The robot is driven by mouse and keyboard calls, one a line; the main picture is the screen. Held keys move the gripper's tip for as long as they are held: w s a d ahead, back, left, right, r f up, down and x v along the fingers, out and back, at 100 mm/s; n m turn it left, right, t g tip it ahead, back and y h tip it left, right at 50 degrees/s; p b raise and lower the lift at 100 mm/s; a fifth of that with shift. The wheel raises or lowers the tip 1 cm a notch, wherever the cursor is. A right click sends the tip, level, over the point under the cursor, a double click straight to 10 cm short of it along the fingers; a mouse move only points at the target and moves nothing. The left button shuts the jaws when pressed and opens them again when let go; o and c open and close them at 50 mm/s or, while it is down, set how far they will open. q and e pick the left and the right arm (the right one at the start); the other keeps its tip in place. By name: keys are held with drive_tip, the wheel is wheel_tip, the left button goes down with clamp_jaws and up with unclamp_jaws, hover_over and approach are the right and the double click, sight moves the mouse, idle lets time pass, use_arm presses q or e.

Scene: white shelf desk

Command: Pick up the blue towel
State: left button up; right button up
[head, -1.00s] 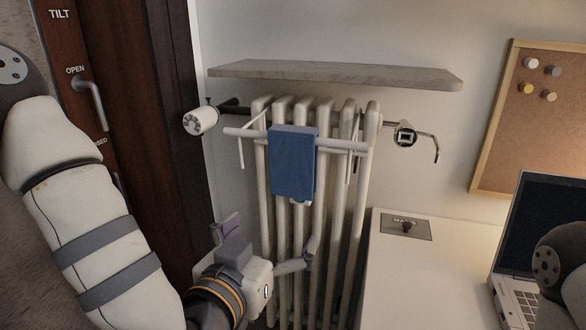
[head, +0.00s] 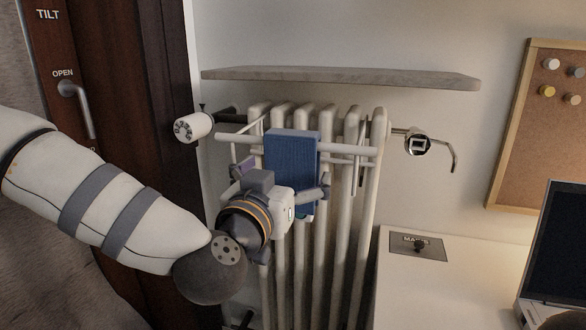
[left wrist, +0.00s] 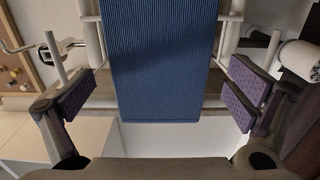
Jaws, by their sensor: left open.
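The blue towel (head: 292,155) hangs over a white rail (head: 345,147) in front of the radiator. My left gripper (head: 282,184) is at the towel's lower part in the head view and hides some of it. In the left wrist view the ribbed blue towel (left wrist: 160,60) hangs between the two purple-padded fingers of the left gripper (left wrist: 160,102). The fingers are spread wide, with gaps on both sides of the towel. My right gripper is not in view.
A white ribbed radiator (head: 335,240) stands behind the rail, with a grey shelf (head: 340,78) above it. A white valve knob (head: 192,127) sticks out at left. A white desk (head: 450,290) with a laptop (head: 555,250) is at right.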

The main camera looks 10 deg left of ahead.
use_arm(q)
drive_tip(key=c, duration=1.4)
